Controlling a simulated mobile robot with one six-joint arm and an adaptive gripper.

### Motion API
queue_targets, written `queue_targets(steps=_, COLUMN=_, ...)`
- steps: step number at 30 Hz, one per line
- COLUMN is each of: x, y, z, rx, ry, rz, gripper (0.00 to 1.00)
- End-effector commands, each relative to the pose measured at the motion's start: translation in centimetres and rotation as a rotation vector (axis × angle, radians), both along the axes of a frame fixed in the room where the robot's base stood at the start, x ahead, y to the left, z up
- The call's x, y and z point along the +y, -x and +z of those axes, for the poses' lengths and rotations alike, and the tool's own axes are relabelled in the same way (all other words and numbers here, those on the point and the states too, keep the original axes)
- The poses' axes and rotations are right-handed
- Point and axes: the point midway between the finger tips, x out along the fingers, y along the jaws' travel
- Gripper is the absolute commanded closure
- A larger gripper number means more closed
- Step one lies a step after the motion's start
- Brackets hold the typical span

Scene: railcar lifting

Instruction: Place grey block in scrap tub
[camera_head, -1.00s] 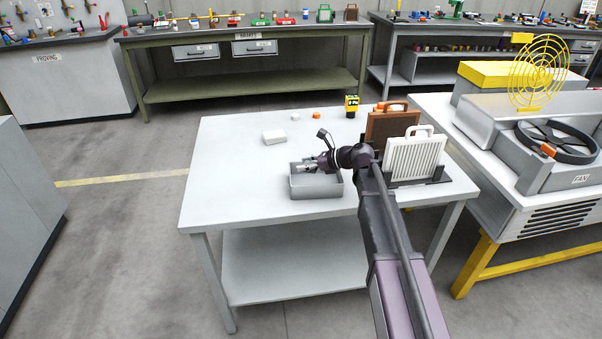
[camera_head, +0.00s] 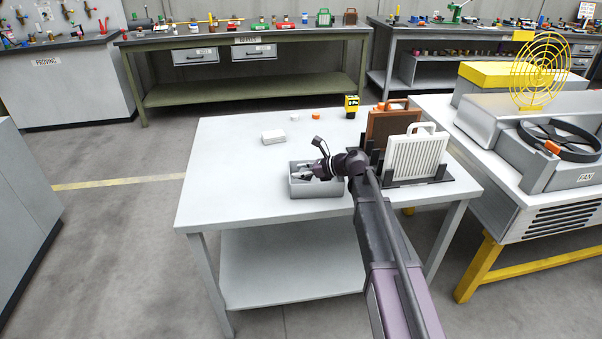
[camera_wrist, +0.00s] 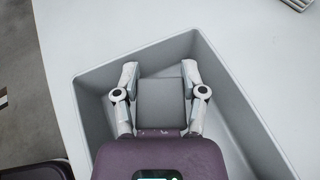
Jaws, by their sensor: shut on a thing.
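The grey scrap tub (camera_head: 318,190) stands on the white table, toward its front middle. In the wrist view its grey walls (camera_wrist: 228,80) surround my gripper. My gripper (camera_wrist: 160,82) points down into the tub, also seen in the head view (camera_head: 306,172). Its two fingers are shut on the grey block (camera_wrist: 160,104), one on each side. The block is inside the tub's outline; I cannot tell whether it touches the floor of the tub. In the head view the block is too small and hidden to make out.
The white table (camera_head: 240,160) also holds a white box (camera_head: 273,137), small white and orange pieces, a yellow-black device (camera_head: 351,106), and a rack with brown (camera_head: 388,130) and white (camera_head: 416,157) panels right of my arm. The table's left side is clear.

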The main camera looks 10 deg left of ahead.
Motion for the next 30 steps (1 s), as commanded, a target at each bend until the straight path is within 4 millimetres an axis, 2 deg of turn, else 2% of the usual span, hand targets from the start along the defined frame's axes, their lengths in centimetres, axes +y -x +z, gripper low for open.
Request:
queue_targets(steps=24, x=0.1, y=0.0, z=-1.2, rx=0.000, ry=0.000, rz=0.001, gripper=0.64)
queue_targets(steps=25, x=0.1, y=0.0, z=-1.2, rx=0.000, ry=0.000, rz=0.001, gripper=0.37)
queue_targets(steps=27, x=0.1, y=0.0, z=-1.2, rx=-0.001, ry=0.000, rz=0.001, gripper=0.16)
queue_targets(steps=28, x=0.1, y=0.0, z=-1.2, rx=-0.001, ry=0.000, rz=0.001, gripper=0.11)
queue_targets(steps=30, x=0.1, y=0.0, z=-1.2, rx=-0.001, ry=0.000, rz=0.001, gripper=0.11)
